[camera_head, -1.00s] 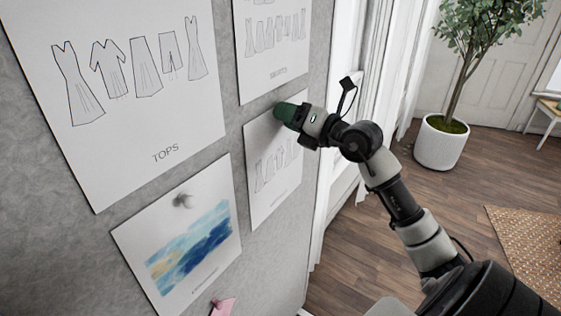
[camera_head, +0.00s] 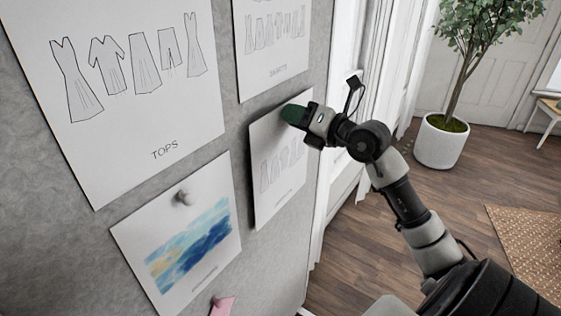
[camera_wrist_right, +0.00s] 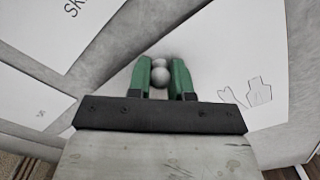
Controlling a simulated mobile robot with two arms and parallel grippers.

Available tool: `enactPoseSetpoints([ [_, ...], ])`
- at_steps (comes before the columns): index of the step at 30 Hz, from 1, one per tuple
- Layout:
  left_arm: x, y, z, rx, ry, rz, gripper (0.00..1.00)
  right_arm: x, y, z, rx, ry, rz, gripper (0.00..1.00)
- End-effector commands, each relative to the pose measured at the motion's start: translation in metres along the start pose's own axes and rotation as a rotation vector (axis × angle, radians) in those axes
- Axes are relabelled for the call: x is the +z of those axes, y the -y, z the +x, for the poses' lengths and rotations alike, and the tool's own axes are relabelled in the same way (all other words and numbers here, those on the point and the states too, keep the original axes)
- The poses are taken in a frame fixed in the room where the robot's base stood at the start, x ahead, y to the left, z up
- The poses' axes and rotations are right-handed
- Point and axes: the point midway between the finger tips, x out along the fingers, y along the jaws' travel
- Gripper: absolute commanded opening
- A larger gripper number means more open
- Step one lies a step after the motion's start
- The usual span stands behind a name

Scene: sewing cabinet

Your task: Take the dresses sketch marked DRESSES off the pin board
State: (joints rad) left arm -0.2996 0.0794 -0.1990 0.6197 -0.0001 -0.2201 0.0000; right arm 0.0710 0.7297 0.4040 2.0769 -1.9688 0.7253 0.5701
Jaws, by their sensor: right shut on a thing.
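The sketch sheet (camera_head: 263,207) under my right gripper shows a row of faint garment outlines; I cannot read a DRESSES label on it. It hangs at the right side of the pin board (camera_head: 90,255), its left edge standing a little off the surface. My right gripper (camera_head: 290,113) is at the sheet's top edge. The pin's point is hidden. My left gripper is not in view.
A sheet marked TOPS (camera_head: 120,120) hangs at upper left, another sketch (camera_head: 262,85) just above the held sheet, and a blue watercolour (camera_head: 150,235) with a pin at lower left. A pink piece (camera_head: 222,306) is below. Open floor and a potted plant (camera_head: 441,142) are right.

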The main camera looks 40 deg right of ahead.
Motion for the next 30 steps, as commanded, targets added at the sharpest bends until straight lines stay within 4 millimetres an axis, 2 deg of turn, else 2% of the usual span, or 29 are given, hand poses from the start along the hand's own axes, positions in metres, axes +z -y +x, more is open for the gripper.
enactPoseSetpoints([
  [30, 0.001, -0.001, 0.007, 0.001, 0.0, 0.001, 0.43, -0.001, 0.001, -0.023, 0.0, 0.0, 0.0, 0.03],
])
